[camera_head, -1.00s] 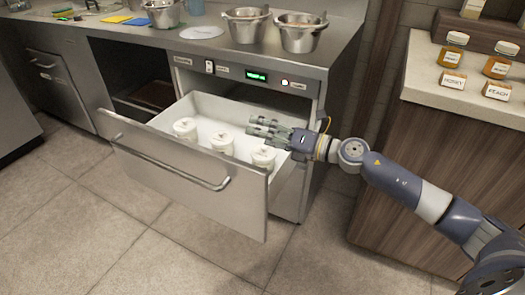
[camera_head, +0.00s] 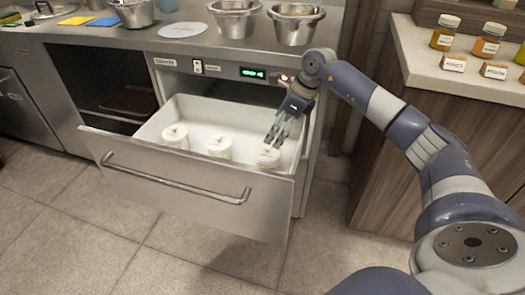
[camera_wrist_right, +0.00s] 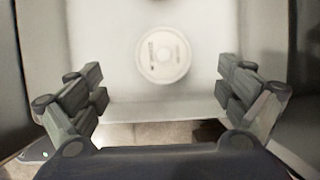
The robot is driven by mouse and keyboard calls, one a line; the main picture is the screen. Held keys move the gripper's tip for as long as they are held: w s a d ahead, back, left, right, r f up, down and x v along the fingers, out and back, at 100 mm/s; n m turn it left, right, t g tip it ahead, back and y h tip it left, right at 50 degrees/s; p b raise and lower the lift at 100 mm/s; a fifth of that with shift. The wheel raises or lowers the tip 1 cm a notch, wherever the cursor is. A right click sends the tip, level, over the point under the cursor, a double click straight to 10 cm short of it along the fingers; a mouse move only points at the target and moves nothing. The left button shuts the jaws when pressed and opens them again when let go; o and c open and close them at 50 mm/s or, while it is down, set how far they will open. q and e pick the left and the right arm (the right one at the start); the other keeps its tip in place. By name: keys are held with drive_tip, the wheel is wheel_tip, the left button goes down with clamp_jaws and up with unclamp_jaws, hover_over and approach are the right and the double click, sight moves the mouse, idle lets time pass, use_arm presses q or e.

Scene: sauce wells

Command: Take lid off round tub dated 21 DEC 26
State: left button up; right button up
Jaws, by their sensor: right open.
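In the right wrist view one round lid (camera_wrist_right: 163,55) with dark print lies beyond and between the spread fingers (camera_wrist_right: 162,82), with nothing held. My left gripper is out of view.
The drawer front with its bar handle (camera_head: 180,185) stands out over the tiled floor. Steel pots (camera_head: 235,20) and a white disc (camera_head: 183,30) sit on the counter above. A side counter at right holds jars (camera_head: 485,48) and small label cards.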

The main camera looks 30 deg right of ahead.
sight(268, 147)
drive_tip(key=shift+x, duration=0.8)
drive_tip(key=shift+w+a+f, duration=0.15)
drive_tip(key=shift+w+f, duration=0.05)
drive_tip(key=shift+f, duration=0.4)
drive_tip(key=b+x, duration=0.1)
drive_tip(key=x, duration=0.4)
drive_tip(key=shift+w, duration=0.1)
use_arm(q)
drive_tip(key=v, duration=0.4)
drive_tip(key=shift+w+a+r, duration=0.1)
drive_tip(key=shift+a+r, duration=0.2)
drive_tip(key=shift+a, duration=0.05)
use_arm(e)
drive_tip(key=shift+c, duration=0.2)
